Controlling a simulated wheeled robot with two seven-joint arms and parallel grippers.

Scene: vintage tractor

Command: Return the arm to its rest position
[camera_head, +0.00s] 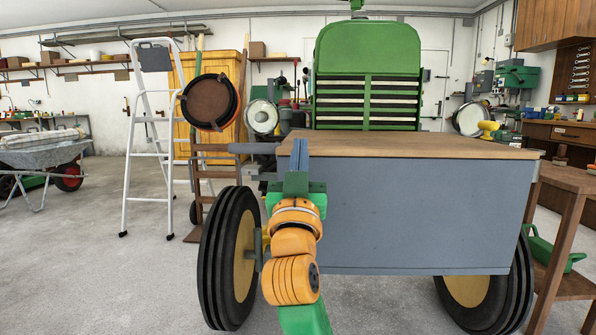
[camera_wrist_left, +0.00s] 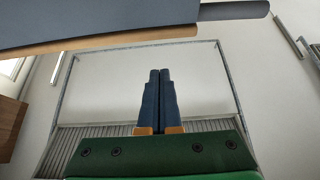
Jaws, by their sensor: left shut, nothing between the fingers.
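My left gripper (camera_head: 299,150) shows in the middle of the head view, on an orange and green arm that comes up from the bottom edge. Its two dark blue fingers point up and are pressed together with nothing between them. They overlap the left end of the wooden top of a grey workbench (camera_head: 420,215) in the picture. In the left wrist view the shut fingers (camera_wrist_left: 159,95) stand side by side against a pale background. A grey panel with a wooden edge (camera_wrist_left: 130,25) crosses the top of that view. My right gripper is in neither view.
A green tractor (camera_head: 367,70) stands behind the bench, with black tyres (camera_head: 222,260) showing at both sides. A white stepladder (camera_head: 140,140) and a wheelbarrow (camera_head: 45,155) stand at left. A wooden table (camera_head: 568,180) is at right. The bench top (camera_head: 420,147) looks bare.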

